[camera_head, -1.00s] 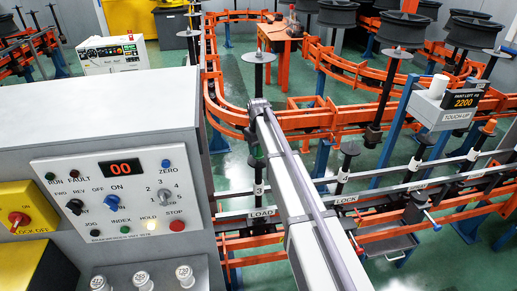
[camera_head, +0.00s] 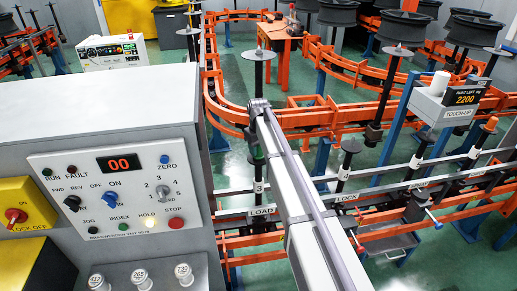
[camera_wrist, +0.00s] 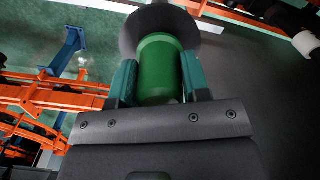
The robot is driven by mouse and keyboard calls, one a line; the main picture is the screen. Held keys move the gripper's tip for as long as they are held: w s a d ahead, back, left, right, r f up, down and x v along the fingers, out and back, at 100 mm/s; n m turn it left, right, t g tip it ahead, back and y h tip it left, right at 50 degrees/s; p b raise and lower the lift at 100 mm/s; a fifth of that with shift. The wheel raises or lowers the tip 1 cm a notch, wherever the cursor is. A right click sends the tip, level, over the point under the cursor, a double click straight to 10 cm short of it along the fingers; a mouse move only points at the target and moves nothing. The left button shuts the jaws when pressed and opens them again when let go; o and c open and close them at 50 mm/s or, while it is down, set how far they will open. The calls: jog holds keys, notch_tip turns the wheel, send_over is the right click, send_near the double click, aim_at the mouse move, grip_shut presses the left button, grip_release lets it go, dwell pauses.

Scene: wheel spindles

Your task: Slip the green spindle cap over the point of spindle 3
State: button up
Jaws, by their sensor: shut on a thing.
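The green spindle cap (camera_wrist: 160,68) is a plain green cylinder between the two dark green fingers of my gripper (camera_wrist: 158,82), which is shut on it. A dark round disc (camera_wrist: 128,42) shows just beyond the cap in the wrist view. I cannot tell whether the cap touches it or sits on a point. In the head view, spindle 3 (camera_head: 258,187) carries a white band with a 3 and stands at the LOAD sign. Its upper part is hidden behind my arm and gripper (camera_head: 257,152), so its point does not show.
A grey control cabinet (camera_head: 105,115) stands close on the left. A bare spindle with a flat disc (camera_head: 258,55) rises behind my arm. Other spindles (camera_head: 350,147) stand to the right along the rail. Orange conveyor rails (camera_head: 330,118) run behind.

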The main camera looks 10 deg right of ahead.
jog(key=shift+f, duration=0.25)
jog(key=o, duration=1)
notch_tip(320, 180, up, 11)
jog(key=p, duration=1)
jog(key=shift+r+p, duration=0.1)
jog(key=shift+p, duration=0.3)
jog(key=shift+f, duration=0.2)
